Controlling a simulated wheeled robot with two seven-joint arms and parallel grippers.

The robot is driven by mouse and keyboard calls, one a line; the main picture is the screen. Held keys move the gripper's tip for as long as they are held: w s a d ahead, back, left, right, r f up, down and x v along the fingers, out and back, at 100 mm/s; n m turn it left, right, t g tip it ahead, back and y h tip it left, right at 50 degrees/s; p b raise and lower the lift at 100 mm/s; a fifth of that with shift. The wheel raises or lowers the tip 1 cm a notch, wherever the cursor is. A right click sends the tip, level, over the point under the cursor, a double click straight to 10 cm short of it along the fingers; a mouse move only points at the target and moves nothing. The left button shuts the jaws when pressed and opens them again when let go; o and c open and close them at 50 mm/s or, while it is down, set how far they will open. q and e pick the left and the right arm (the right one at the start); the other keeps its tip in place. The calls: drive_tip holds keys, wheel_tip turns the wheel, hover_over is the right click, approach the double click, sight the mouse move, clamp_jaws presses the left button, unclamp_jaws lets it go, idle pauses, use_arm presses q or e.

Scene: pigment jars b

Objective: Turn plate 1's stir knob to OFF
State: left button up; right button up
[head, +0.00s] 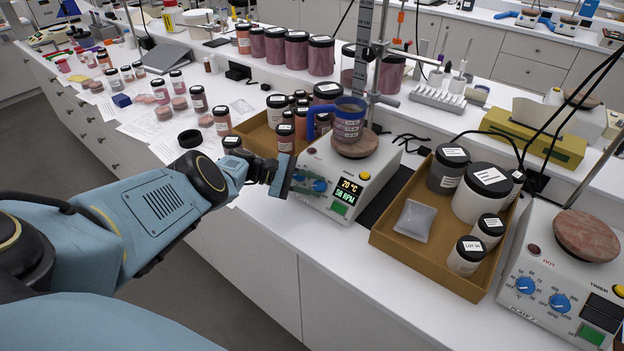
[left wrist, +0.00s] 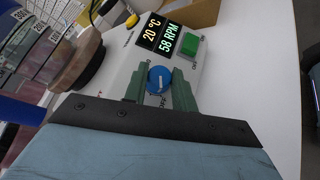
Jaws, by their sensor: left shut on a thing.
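Plate 1 (head: 341,193) is a white hot plate with a lit display (head: 349,190) reading 20 °C and 58 RPM and a green button (head: 338,209) below it. Its blue stir knob (head: 320,185) is the one beside the display; it also shows in the left wrist view (left wrist: 160,79) with a pale pointer line. My left gripper (head: 302,184) reaches the panel from the left, its greenish fingers shut on the knob's two sides. The gripper body hides part of the panel, including most of the other knob. The exact dial mark the pointer meets is unclear. My right gripper is out of view.
A blue-handled beaker (head: 348,122) stands on plate 1's round top beside a metal stand. A cardboard tray of jars (head: 385,240) sits to the right, then a second hot plate (head: 545,270). Jars crowd the bench behind and left. The front bench edge is clear.

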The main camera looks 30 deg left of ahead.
use_arm(q)
drive_tip(key=shift+s+d+f+n+t+p, duration=0.15)
drive_tip(key=shift+n+t+p, duration=0.1)
drive_tip(key=shift+n+t, duration=0.3)
drive_tip(key=shift+d+f+n+t+p, duration=0.1)
drive_tip(key=shift+n+t+p, duration=0.2)
drive_tip(key=shift+n, duration=0.35)
drive_tip(key=shift+t, duration=0.25)
drive_tip(key=o, duration=1)
drive_tip(key=shift+a+r, duration=0.1)
drive_tip(key=shift+a, duration=0.2)
drive_tip(key=p+v, duration=0.1)
drive_tip(key=v, duration=1.2)
drive_tip(key=shift+p, duration=0.3)
